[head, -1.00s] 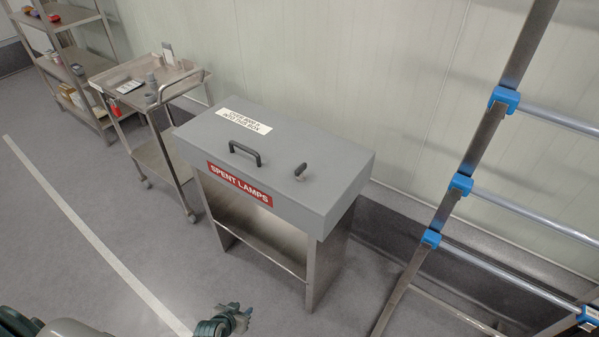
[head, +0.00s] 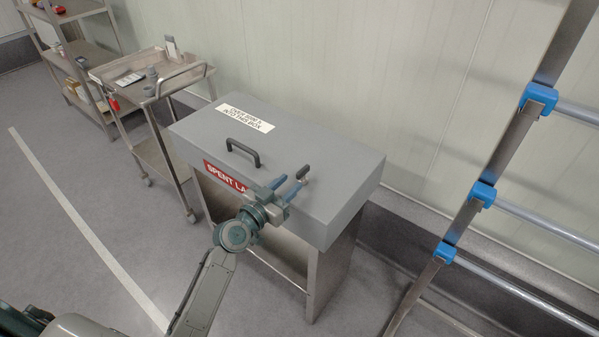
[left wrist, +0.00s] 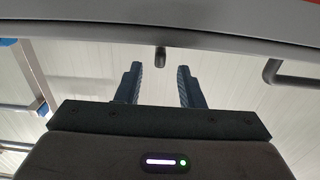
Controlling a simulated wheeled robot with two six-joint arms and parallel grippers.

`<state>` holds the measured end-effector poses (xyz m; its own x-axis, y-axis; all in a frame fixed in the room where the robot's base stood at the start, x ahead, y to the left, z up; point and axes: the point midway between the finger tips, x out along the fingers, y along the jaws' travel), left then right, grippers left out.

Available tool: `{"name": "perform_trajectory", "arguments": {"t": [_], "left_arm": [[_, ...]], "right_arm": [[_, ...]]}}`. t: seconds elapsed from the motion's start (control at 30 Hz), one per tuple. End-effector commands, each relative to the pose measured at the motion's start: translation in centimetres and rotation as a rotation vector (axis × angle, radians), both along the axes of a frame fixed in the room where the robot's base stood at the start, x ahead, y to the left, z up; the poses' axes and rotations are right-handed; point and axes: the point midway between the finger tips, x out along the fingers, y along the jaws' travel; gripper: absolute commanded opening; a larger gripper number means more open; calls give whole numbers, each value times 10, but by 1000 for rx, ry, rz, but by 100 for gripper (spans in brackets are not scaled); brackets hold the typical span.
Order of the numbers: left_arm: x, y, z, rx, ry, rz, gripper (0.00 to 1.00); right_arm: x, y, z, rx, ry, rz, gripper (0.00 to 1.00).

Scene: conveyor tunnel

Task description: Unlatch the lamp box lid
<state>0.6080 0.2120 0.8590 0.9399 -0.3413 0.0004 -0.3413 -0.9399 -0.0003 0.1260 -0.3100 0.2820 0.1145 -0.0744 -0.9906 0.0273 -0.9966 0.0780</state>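The grey lamp box (head: 330,190) stands on a steel frame, its lid shut. A dark latch knob (head: 303,172) sits on the lid near the front, right of the black lid handle (head: 243,152). My left gripper (head: 292,182) is open at the box's front edge, its fingers pointing at the latch. In the left wrist view the latch (left wrist: 160,55) shows between and beyond the two spread fingertips (left wrist: 160,70); I cannot tell whether they touch it. The handle (left wrist: 285,75) shows at the right there. My right gripper is not in view.
A steel trolley (head: 150,100) with small items stands left of the box, with shelving (head: 75,60) behind it. A rack with blue clamps (head: 483,194) stands at the right. The wall is close behind the box. Floor at the left is clear.

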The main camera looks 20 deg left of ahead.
Motion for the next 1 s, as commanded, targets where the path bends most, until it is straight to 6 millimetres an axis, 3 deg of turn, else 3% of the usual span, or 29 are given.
{"name": "perform_trajectory", "arguments": {"t": [0.1,0.3,0.67,0.7,0.87,1.0], "left_arm": [[22,-8,3,-3,0,1,35],[45,-16,1,-2,1,1,35],[51,-18,-1,0,1,1,35],[51,-18,-1,0,1,1,33],[51,-18,-1,0,1,1,1],[51,-18,-1,0,1,2,0]], "right_arm": [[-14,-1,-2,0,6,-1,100],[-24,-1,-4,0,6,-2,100],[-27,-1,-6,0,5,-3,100],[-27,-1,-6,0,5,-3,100],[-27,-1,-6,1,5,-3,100],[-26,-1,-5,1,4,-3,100]]}}
